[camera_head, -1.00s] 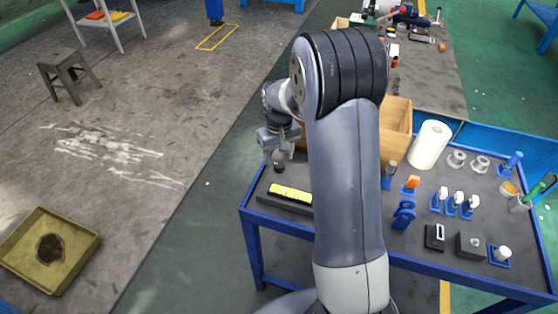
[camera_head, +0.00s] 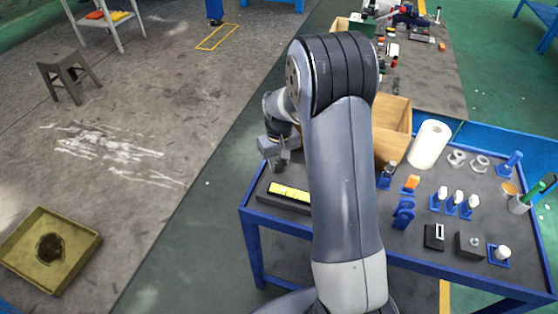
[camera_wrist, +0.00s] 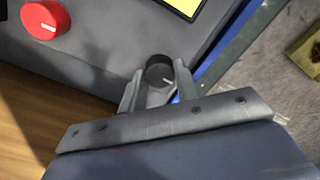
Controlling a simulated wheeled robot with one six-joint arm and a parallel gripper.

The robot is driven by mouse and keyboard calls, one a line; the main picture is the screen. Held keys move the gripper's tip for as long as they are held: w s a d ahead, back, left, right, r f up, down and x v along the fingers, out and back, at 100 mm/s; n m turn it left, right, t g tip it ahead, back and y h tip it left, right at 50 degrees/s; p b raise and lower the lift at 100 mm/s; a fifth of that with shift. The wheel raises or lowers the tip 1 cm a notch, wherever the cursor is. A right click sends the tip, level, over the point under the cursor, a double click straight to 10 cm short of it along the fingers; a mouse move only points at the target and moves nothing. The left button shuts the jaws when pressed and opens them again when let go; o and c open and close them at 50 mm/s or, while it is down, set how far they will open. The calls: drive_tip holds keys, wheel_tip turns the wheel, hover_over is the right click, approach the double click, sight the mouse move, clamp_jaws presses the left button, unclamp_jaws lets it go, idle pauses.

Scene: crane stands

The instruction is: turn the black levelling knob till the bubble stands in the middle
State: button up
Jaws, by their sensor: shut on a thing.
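The black levelling knob (camera_wrist: 159,73) has a white mark and sits between my gripper's fingertips (camera_wrist: 158,88) in the wrist view. The fingers are shut on its sides. In the head view my gripper (camera_head: 278,161) is at the left end of the workbench, behind the level. The level's yellow vial (camera_head: 289,193) shows in the head view on its dark base (camera_head: 285,204). A yellow corner of the vial (camera_wrist: 186,5) shows at the top of the wrist view. The bubble is too small to place.
A red knob (camera_wrist: 45,18) sits left of the black knob in the wrist view. A wooden box (camera_head: 392,130), paper roll (camera_head: 429,144) and several blue-based holders (camera_head: 404,212) stand on the blue-edged bench (camera_head: 480,283).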

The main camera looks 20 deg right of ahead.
drive_tip(key=shift+c, duration=0.8)
drive_tip(key=m, duration=0.4)
drive_tip(key=shift+m+b, duration=0.35)
drive_tip(key=shift+m, duration=0.05)
drive_tip(key=m, duration=1)
drive_tip(key=shift+b, duration=0.4)
drive_tip(key=m, duration=0.4)
drive_tip(key=shift+m, duration=0.4)
